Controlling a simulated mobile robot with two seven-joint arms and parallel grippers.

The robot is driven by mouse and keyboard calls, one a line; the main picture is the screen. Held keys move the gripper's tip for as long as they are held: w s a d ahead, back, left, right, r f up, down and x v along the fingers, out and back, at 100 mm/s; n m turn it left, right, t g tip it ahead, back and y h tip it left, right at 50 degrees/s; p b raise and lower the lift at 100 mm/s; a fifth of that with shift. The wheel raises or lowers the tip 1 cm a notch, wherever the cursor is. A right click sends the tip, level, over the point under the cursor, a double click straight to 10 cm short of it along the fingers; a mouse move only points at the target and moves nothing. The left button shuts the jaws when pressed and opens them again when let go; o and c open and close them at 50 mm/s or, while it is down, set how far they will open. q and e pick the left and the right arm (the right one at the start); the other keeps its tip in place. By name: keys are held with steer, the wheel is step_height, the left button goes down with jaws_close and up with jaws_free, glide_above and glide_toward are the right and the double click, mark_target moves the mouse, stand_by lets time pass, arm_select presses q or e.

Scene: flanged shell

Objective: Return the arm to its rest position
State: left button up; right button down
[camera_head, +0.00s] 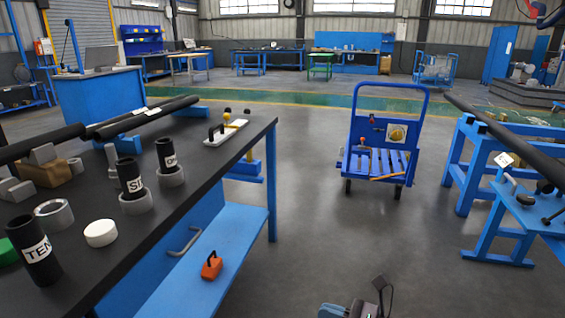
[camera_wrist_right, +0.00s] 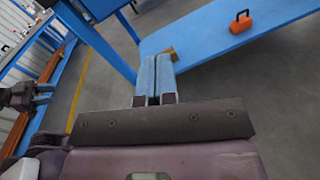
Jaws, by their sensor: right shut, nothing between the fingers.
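My right gripper (camera_head: 340,311) is at the bottom edge of the head view, low over the floor and to the right of the workbench's lower shelf. Only part of it shows there. In the right wrist view its two blue-grey fingers (camera_wrist_right: 156,77) lie side by side, shut, with nothing held. The blue shelf (camera_wrist_right: 215,38) is beyond the fingertips in that view.
The dark-topped workbench (camera_head: 200,205) stands at left, with black cylinders and a white disc (camera_head: 100,233) on it. An orange padlock-shaped object (camera_head: 211,266) sits on its lower shelf (camera_head: 238,225). A blue cart (camera_head: 378,160) stands ahead on open floor; a blue trestle (camera_head: 470,150) is at right.

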steer(key=s+d+f+m+t+h, duration=0.2)
steer(key=s+d+f+m+h, duration=0.15)
steer(key=s+d+m, duration=0.4)
steer(key=s+d+f+m+t+h, duration=0.15)
steer(key=s+d+m+h, duration=0.25)
steer(key=s+m, duration=0.65)
steer(key=s+d+f+m+t+h, duration=0.1)
steer(key=s+d+f+m+h, duration=0.25)
steer(key=s+d+m, duration=0.6)
steer(key=s+r+m+g+h, duration=0.2)
steer(key=s+m+g+h, duration=0.1)
steer(key=s+m, duration=0.65)
steer(key=shift+w+a+m+h, duration=0.55)
steer(key=shift+a+m, duration=1.6)
steer(key=shift+m, duration=0.55)
arm_select(q)
step_height(320, 180, up, 11)
steer(key=n+t+p, duration=0.1)
steer(key=n+p, duration=0.1)
steer(key=p, duration=1.4)
steer(key=shift+s+a+f+y, duration=0.2)
steer(key=shift+a+y, duration=0.1)
steer(key=shift+a, duration=0.15)
arm_select(e)
step_height(320, 180, up, 10)
steer(key=d+m+t, duration=0.1)
steer(key=m, duration=0.1)
steer(key=shift+s+t+h, duration=0.3)
steer(key=shift+t+h, duration=0.05)
steer(key=shift+f, duration=0.1)
